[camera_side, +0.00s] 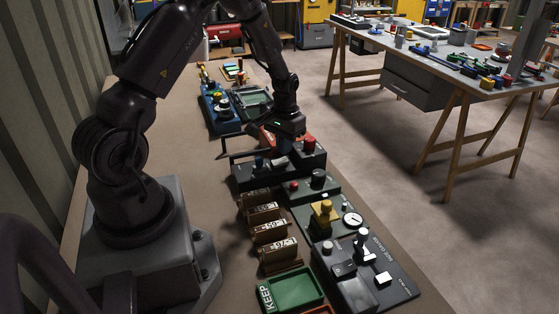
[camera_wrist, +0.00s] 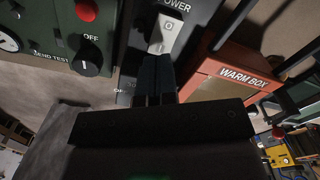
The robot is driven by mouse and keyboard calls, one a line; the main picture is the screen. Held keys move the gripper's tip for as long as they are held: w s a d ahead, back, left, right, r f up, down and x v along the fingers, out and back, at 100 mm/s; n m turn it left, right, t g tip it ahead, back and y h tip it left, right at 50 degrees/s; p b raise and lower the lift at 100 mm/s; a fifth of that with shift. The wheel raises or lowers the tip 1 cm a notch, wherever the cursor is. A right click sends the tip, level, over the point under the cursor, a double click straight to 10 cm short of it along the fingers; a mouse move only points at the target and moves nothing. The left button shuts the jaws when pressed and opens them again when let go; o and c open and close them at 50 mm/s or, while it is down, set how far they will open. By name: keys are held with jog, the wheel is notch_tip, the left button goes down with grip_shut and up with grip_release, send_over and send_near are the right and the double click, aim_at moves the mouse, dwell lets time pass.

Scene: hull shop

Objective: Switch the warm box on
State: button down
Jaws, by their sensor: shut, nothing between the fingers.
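The fingers partly hide the lower panel lettering.
A green panel (camera_wrist: 57,67) with a red button (camera_wrist: 87,10) and a black knob (camera_wrist: 91,58) marked OFF lies close on the left. In the side view, a gauge panel (camera_side: 352,287), a green tray (camera_side: 290,289) and several brown labelled holders line the bench.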

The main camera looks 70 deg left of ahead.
aim_at(284, 159)
jog(key=shift+f, duration=1.25)
dwell(0.8)
jog(key=shift+r, duration=3.55)
jog(key=s+d+r+m+t, duration=0.2)
jog(key=s+d+r, duration=0.5)
jog(key=d+r, duration=0.4)
jog(key=s+d+r+m+t, duration=0.3)
jog(key=s+d+r, duration=0.5)
jog(key=d+r, duration=0.3)
jog(key=shift+d+r+m+t, duration=0.3)
jog(key=shift+r+m, duration=0.2)
